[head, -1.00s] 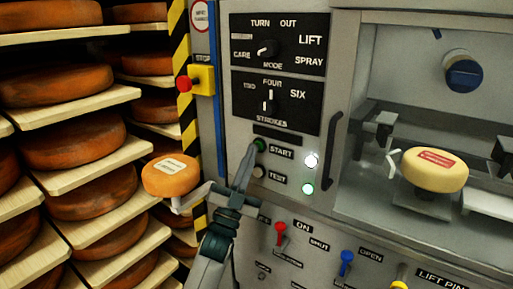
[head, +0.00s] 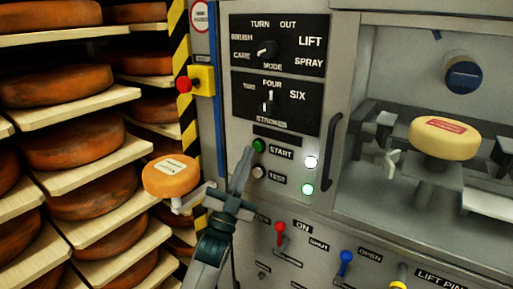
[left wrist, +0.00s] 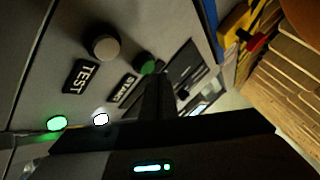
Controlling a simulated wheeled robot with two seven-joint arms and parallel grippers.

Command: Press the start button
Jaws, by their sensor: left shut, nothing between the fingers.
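The green start button (head: 259,146) is on the grey machine panel, left of the START label. It also shows in the left wrist view (left wrist: 147,67). My left gripper (head: 247,154) is shut and empty, its fingertips just below and left of the button in the head view. In the left wrist view the dark fingers (left wrist: 157,92) point up close to the button. I cannot tell whether they touch it. A grey test button (head: 259,172) is just below. A white light (head: 311,161) and a green light (head: 308,188) are lit at the right. My right gripper is not in view.
Dials are above; a red lever (head: 280,228) and a blue lever (head: 346,258) are below. A dark handle (head: 333,150) stands right. A yellow cheese (head: 443,137) sits in the machine bay. A labelled orange cheese (head: 170,176) and shelves of cheese are at the left.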

